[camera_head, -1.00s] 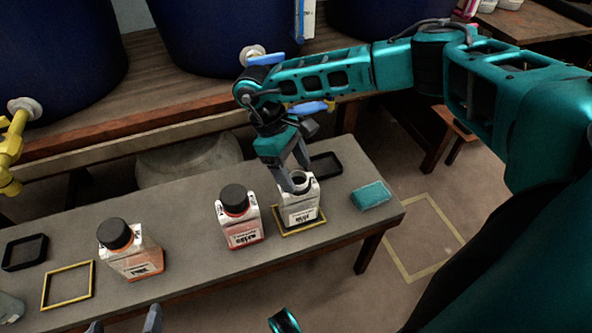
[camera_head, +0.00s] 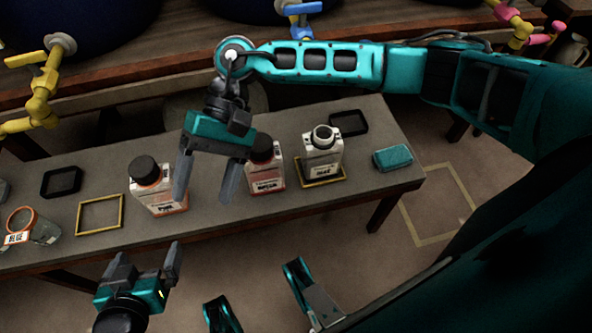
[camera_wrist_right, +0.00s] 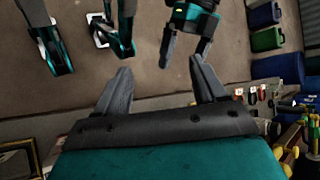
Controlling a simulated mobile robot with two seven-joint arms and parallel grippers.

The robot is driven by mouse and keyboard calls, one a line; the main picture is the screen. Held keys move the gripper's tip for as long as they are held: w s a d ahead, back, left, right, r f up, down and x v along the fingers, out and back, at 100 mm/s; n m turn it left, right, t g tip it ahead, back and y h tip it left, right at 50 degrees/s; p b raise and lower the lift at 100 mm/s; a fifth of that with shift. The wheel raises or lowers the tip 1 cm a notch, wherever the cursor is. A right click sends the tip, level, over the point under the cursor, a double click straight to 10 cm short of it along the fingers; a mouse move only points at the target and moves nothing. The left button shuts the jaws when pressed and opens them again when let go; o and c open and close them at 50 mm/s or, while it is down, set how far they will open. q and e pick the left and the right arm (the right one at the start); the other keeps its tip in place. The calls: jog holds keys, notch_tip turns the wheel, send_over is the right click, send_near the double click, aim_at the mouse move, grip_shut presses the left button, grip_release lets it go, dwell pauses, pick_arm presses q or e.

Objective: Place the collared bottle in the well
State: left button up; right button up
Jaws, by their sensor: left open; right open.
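Two square yellow frames lie on the table: one empty (camera_head: 100,214), one (camera_head: 336,178) around the foot of an uncapped white bottle (camera_head: 322,153). Which place is the well I cannot tell for sure. My right gripper (camera_head: 204,190) is open and empty above the table, partly in front of the black-capped bottles. My left gripper (camera_head: 145,262) is open and empty in front of the table; it also shows in the right wrist view (camera_wrist_right: 190,38).
Two black-capped bottles, one (camera_head: 158,190) and another (camera_head: 267,168), stand mid-table. Shallow black trays lie at the left (camera_head: 62,182) and right (camera_head: 349,123). A teal block (camera_head: 393,157) lies at the right end. Vats with taps (camera_head: 38,85) line the back bench.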

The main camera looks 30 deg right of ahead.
jog(key=s+a+r+m+g+y, duration=0.1)
jog(key=s+a+r+m+y, duration=0.3)
jog(key=a, duration=0.2)
jog(key=w+a+r+m+t+y, duration=0.25)
jog(key=r+m+t+y, duration=0.35)
jog(key=r+m+y, duration=0.75)
jog(key=w+d+f+n+t+h, duration=0.35)
jog(key=n+t+h, duration=0.2)
jog(key=n, duration=0.65)
jog(key=w+d+f+n+t+h, duration=0.2)
jog(key=d+f+n+t+h, duration=0.3)
jog(key=n, duration=0.7)
jog(key=w+d+f+n+t+h, duration=0.35)
jog(key=n+t, duration=0.35)
jog(key=n, duration=0.5)
jog(key=s+d+f+m+g+h, duration=0.2)
jog(key=s+d+f+m+h, duration=0.2)
jog(key=f+m, duration=0.4)
jog(key=s+d+f+m+g+h, duration=0.3)
jog(key=s+d+f+m+h, duration=0.1)
jog(key=f+m, duration=0.4)
jog(key=s+d+f, duration=0.1)
jog(key=d, duration=0.1)
jog(key=shift+s+d+f, duration=0.15)
jog(key=shift+s+d, duration=0.2)
jog(key=shift+s, duration=0.05)
jog(key=shift+g, duration=0.25)
